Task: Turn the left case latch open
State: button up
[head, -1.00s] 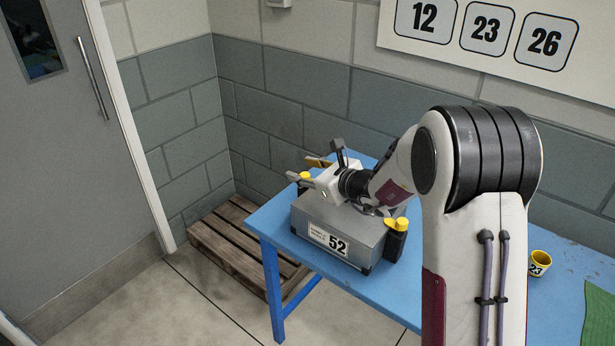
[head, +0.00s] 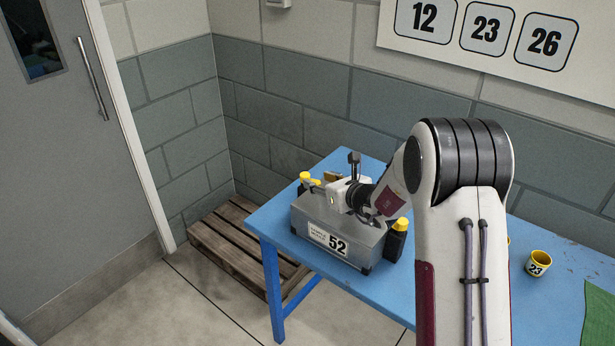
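The grey case (head: 318,216) with the "52" label stands on the blue table. The left case latch (head: 306,178) is at its left end, with a yellow handle that reaches right over the case top. The right latch (head: 397,240) is a black body with a yellow top at the right end, close beside my arm. My gripper (head: 334,199) is above the case top, just right of the left latch's handle. Its fingertips are hard to make out, so I cannot tell their opening or whether they touch the handle.
A wooden pallet (head: 231,244) lies on the floor at left. The wall stands close behind the table.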

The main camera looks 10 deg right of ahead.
aim_at(306, 176)
jog(key=shift+x, duration=3.85)
grip_shut()
